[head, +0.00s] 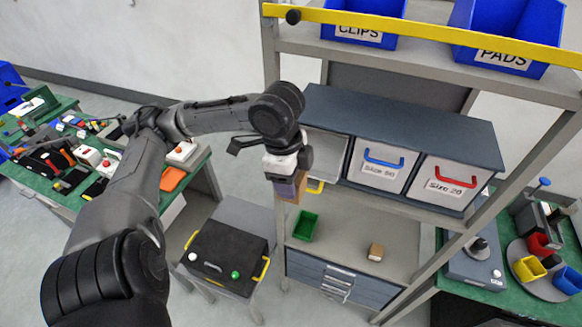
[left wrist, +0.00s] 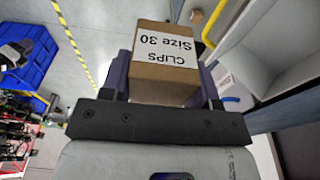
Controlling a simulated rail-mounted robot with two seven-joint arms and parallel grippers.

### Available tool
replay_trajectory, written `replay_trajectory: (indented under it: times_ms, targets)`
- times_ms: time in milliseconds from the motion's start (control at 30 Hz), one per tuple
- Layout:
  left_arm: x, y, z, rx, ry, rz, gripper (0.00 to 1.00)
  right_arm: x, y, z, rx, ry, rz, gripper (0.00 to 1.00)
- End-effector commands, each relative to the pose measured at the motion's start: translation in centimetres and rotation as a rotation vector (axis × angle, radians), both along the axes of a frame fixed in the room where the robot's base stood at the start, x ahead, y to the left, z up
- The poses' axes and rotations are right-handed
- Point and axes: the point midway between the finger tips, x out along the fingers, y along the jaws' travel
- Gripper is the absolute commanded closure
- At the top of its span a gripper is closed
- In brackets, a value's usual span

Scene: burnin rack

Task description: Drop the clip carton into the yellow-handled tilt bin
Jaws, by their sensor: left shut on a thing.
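The clip carton (left wrist: 163,70) is a brown box with a white "CLIPS Size 30" label, upside down in the left wrist view. My left gripper (head: 284,184) is shut on it, with a finger on each side. In the head view the carton (head: 301,186) shows only partly beside the fingers, at the left end of the bin row. The yellow-handled tilt bin (head: 326,146) is tilted open there, its handle (head: 316,187) just right of the carton. The pale bin (left wrist: 262,40) and its yellow handle also show right of the carton in the left wrist view. My right gripper is out of view.
Beside it are the blue-handled bin (head: 378,166) and red-handled bin (head: 443,184), both shut. A yellow rail (head: 420,27) crosses the rack above. The lower shelf holds a green tray (head: 304,226) and a small brown block (head: 376,252). A black-topped case (head: 226,257) stands lower left.

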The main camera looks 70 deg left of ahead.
Motion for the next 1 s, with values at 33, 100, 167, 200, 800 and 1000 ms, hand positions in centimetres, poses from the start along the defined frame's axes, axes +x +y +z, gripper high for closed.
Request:
replay_trajectory:
  times_ms: [33, 100, 167, 200, 800, 1000]
  targets:
    - [0.0, 0.1, 0.3, -0.001, -0.001, -0.007, 0.71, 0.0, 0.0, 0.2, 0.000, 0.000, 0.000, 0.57]
    - [0.2, 0.3, 0.4, 0.000, -0.001, -0.012, 0.71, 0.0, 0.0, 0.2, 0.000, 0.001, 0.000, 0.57]
    - [0.5, 0.6, 0.4, -0.001, -0.001, -0.013, 0.71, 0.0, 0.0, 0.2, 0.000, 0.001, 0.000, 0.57]
    - [0.7, 0.9, 0.5, -0.001, -0.001, -0.013, 0.71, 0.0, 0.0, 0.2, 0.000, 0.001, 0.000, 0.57]
    - [5.4, 5.7, 0.6, -0.003, -0.003, -0.010, 0.71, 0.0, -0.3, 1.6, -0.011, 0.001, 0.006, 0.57]
    - [6.8, 7.1, 0.5, -0.002, -0.003, -0.011, 0.71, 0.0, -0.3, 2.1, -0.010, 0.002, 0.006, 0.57]
